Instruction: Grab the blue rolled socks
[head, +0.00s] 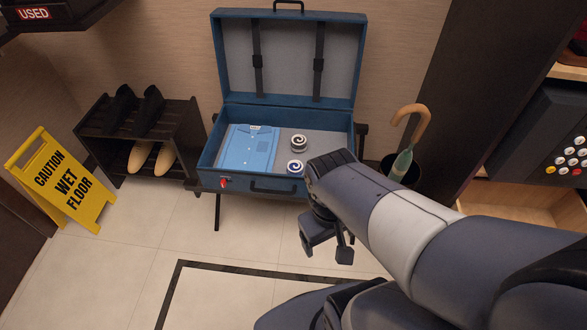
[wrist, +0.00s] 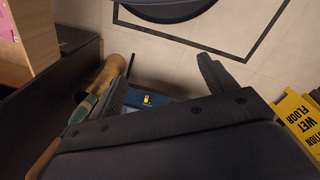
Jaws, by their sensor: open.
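The blue rolled socks (head: 296,167) show a blue and white spiral and lie near the front of the open blue suitcase (head: 289,60). A dark rolled pair (head: 298,142) with a white spiral lies just behind them. My gripper (head: 327,250) is open and empty, hanging in front of the suitcase, to the right of and nearer than the socks. In the wrist view its two fingers (wrist: 163,82) are spread apart. A blue strip of what looks like the suitcase (wrist: 135,101) shows between them; the socks are not visible there.
A folded blue shirt (head: 249,148) fills the suitcase's left side. A shoe rack (head: 190,140) and yellow wet floor sign (head: 62,183) stand left. The tiled floor in front is clear.

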